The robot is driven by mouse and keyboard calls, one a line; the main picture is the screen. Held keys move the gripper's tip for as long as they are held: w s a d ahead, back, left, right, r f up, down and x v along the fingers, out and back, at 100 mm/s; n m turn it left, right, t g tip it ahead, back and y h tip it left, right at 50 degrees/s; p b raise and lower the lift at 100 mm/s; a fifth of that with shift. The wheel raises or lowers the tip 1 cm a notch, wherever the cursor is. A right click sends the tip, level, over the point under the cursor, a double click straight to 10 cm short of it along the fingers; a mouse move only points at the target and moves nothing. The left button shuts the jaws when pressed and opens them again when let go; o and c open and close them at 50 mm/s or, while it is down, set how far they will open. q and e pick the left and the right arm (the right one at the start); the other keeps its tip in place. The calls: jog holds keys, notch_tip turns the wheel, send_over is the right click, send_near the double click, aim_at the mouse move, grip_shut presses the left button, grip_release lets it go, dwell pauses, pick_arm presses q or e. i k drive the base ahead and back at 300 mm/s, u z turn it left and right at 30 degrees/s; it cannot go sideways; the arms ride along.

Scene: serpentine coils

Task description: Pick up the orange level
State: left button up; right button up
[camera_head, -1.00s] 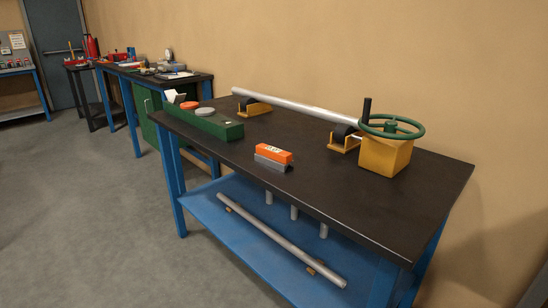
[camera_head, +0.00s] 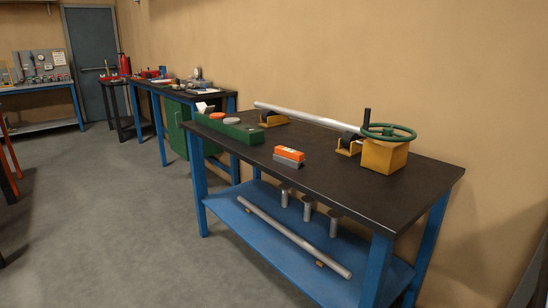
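The orange level (camera_head: 290,153) is a small block with a white label on its side. It rests on a grey base piece (camera_head: 287,161) near the front edge of the dark workbench top (camera_head: 340,184). No gripper touches it. Neither my left nor my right gripper shows in the head view.
A green box (camera_head: 232,132) with round pieces on top stands left of the level. Behind lies a long pipe (camera_head: 305,117) on yellow supports. A yellow block (camera_head: 384,157) carries a green handwheel (camera_head: 389,132). The blue lower shelf (camera_head: 262,229) holds another pipe.

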aim_at(292, 159)
jog(key=u, duration=0.95)
jog(key=i, duration=2.4)
jog(key=z, duration=0.75)
